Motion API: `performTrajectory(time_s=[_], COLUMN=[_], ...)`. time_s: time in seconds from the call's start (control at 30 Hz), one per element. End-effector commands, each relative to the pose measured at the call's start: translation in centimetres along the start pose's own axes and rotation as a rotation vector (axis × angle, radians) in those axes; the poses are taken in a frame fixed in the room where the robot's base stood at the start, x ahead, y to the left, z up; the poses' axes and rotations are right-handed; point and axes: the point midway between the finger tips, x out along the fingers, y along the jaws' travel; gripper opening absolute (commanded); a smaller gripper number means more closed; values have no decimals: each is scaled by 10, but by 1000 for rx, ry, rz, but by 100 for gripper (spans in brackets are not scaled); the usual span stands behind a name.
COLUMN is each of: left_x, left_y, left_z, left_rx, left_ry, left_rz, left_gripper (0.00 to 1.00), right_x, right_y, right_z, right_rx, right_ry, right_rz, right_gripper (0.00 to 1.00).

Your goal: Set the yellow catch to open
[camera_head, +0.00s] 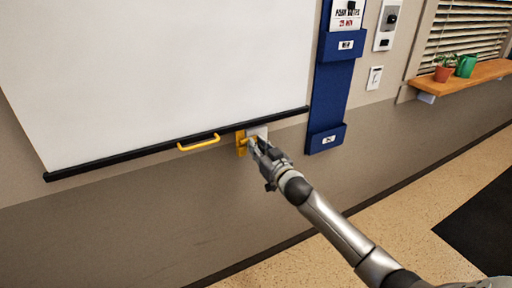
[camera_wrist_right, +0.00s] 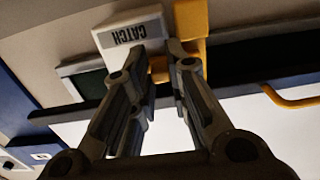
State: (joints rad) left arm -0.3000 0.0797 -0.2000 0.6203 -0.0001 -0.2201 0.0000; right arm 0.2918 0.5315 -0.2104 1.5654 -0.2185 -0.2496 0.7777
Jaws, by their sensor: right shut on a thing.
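The yellow catch (camera_head: 241,144) is on the wall at the lower edge of the white board, right of the yellow handle. My right gripper (camera_head: 254,146) is at the catch, reaching in from the lower right, and covers part of it. In the right wrist view the yellow catch (camera_wrist_right: 194,25) is behind my right gripper (camera_wrist_right: 152,62), whose fingers are shut on a yellow part of it between them. A white plate marked CATCH (camera_wrist_right: 128,33) is beside it, upside down in that view. My left gripper is not in view.
A yellow handle (camera_head: 199,142) is on the black bottom rail (camera_head: 120,159) of the white board (camera_head: 150,70). A blue wall holder (camera_head: 331,88) hangs to the right. A wooden shelf (camera_head: 460,82) with a plant and a green can is farther right.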

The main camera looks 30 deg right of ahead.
Motion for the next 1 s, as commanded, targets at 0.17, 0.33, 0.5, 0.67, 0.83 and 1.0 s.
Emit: performTrajectory(time_s=[0.17, 0.33, 0.5, 0.67, 0.83, 1.0], left_x=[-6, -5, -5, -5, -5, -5], left_y=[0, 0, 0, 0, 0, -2], left_z=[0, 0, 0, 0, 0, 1], left_rx=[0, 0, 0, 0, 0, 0], left_ry=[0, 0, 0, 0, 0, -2], left_rz=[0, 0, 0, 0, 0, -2], left_gripper=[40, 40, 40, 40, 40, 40], right_x=[0, 0, 0, 0, 0, -4], right_y=[29, 32, 32, 31, 30, 29], right_z=[-2, -1, -2, -1, -1, 0], right_rx=[-4, -1, -2, -1, -1, 0], right_ry=[-1, 1, 1, 1, 1, 0], right_rz=[7, 8, 9, 7, 6, 5], right_gripper=[0, 0, 25, 38, 38, 38])
